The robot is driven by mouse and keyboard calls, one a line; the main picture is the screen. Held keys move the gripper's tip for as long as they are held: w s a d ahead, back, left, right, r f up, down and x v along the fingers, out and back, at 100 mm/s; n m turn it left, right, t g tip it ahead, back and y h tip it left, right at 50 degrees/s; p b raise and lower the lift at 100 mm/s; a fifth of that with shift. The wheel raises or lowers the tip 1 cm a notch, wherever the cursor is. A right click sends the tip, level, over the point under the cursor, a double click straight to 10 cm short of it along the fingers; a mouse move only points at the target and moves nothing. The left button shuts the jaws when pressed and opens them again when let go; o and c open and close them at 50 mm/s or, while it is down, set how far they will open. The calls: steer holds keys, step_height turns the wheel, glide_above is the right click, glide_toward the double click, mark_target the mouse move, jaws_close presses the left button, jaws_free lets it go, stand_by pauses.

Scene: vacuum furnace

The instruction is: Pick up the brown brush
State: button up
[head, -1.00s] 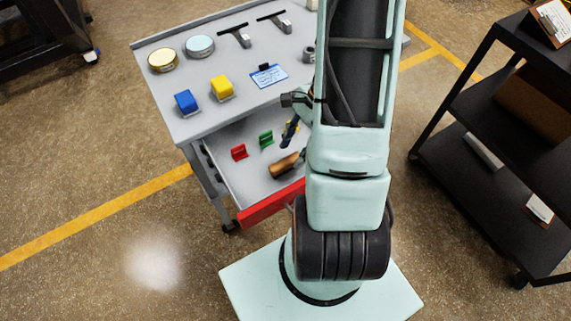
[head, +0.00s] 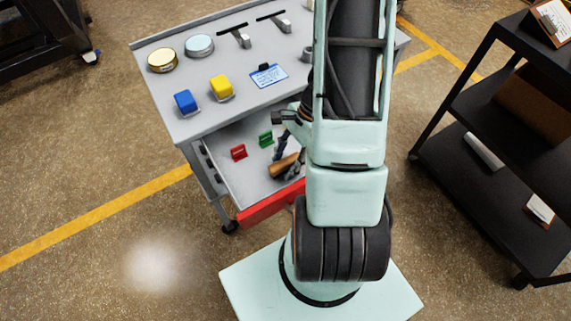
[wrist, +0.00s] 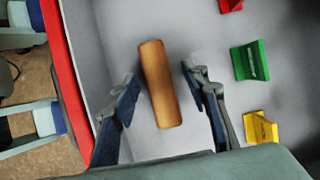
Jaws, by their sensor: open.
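The brown brush (wrist: 160,84) lies in the open drawer, seen as a plain brown block-like piece. In the wrist view it lies between the two fingers of my gripper (wrist: 160,78), with a gap on each side. My gripper is open and empty. In the head view the brown brush (head: 283,166) is partly covered by my gripper (head: 287,157), which is low over the drawer. I cannot tell exactly how high the fingertips are above the drawer floor.
The grey drawer (head: 245,182) has a red front (head: 268,206). It also holds a red clip (wrist: 229,5), a green clip (wrist: 250,61) and a yellow clip (wrist: 261,129), right of my gripper in the wrist view. A black shelf cart (head: 470,190) stands at the right.

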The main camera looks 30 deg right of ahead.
steer(key=shift+f, duration=0.15)
stand_by(0.3)
jaws_close()
